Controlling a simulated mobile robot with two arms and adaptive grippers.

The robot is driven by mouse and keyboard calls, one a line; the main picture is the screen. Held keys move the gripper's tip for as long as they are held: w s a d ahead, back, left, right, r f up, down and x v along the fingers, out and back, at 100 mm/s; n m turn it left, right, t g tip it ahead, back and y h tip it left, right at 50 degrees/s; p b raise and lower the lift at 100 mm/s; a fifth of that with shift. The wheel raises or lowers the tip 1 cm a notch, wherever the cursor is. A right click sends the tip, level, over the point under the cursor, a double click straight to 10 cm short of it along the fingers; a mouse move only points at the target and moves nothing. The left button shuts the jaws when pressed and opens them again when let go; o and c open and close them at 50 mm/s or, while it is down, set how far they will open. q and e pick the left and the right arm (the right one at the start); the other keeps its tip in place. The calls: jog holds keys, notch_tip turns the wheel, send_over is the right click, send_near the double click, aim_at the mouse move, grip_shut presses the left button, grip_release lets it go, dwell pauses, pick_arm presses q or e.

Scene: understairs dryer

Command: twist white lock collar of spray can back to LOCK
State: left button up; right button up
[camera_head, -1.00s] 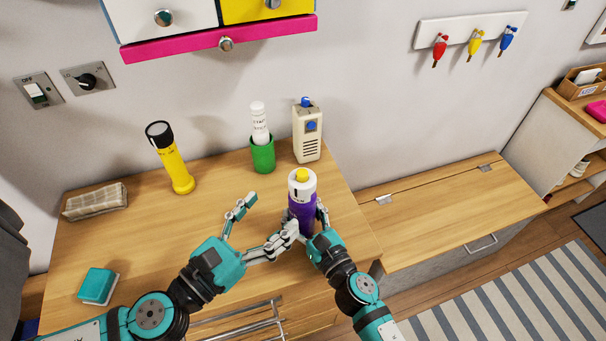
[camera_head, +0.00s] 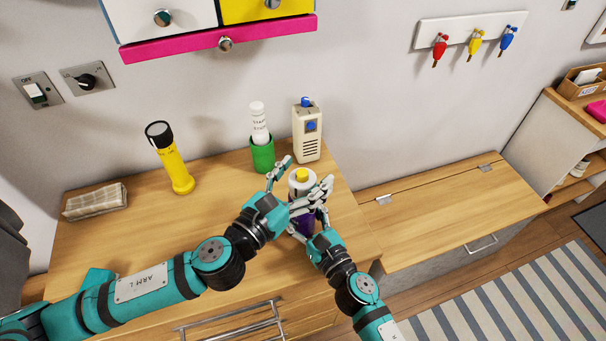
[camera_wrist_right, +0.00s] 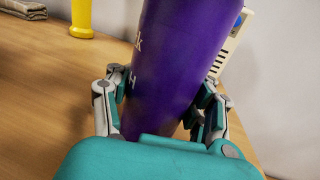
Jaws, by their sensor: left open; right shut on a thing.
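The spray can stands upright near the front of the wooden top; its purple body (camera_wrist_right: 175,65) fills the right wrist view. Its white lock collar (camera_head: 300,185) and yellow top (camera_head: 302,174) show in the head view. My right gripper (camera_wrist_right: 160,105) is shut around the lower purple body. My left gripper (camera_head: 301,182) is open, with its fingers on either side of the can's white upper part. I cannot tell whether they touch the collar. The collar's markings are hidden or too small to read.
Behind the can stand a green cup (camera_head: 262,154) with a white tube and a beige device (camera_head: 306,135). A yellow flashlight (camera_head: 172,160) and a folded cloth (camera_head: 96,202) are to the left. A lower bench (camera_head: 450,210) is clear.

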pick_arm(q)
jog(key=shift+c, duration=0.3)
jog(key=c, duration=1.1)
jog(key=shift+c, duration=0.3)
